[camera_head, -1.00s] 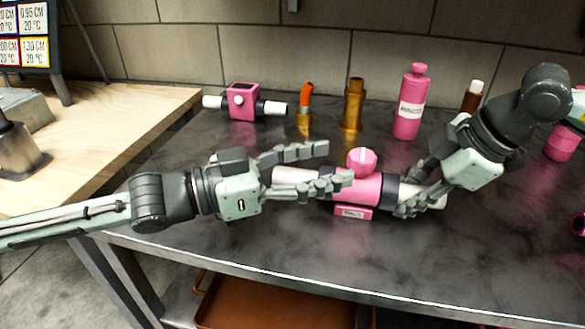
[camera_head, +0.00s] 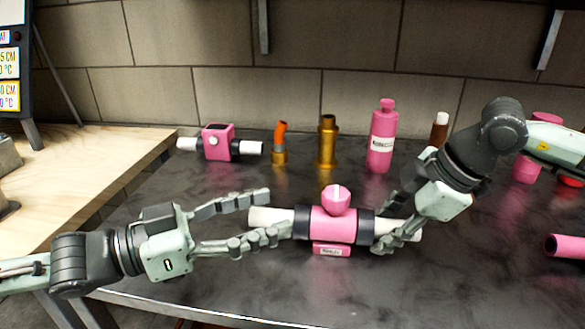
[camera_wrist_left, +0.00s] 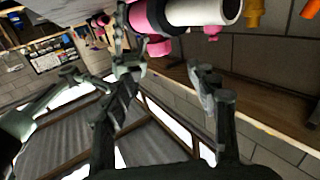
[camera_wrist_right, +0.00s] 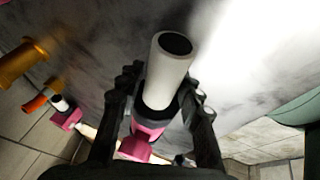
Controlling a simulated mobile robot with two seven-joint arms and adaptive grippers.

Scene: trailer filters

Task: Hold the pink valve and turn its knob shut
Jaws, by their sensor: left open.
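The pink valve (camera_head: 333,227) lies across the dark table. It has a pink body, black collars, white pipe ends and a pink knob (camera_head: 336,200) on top. My right gripper (camera_head: 384,226) has its fingers either side of the valve's right end; in the right wrist view the white pipe (camera_wrist_right: 165,80) and black collar sit between them, and it looks shut on that end. My left gripper (camera_head: 281,213) is open and empty, its fingertips left of the valve body, near the left white pipe. In the left wrist view the valve (camera_wrist_left: 150,18) is at the top edge.
Behind stand another pink valve piece (camera_head: 217,142), an orange-tipped brass fitting (camera_head: 280,150), a brass cylinder (camera_head: 328,145) and a pink bottle (camera_head: 382,140). A pink tube (camera_head: 566,246) lies at the right. The table front is clear; a wooden bench (camera_head: 95,160) adjoins at left.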

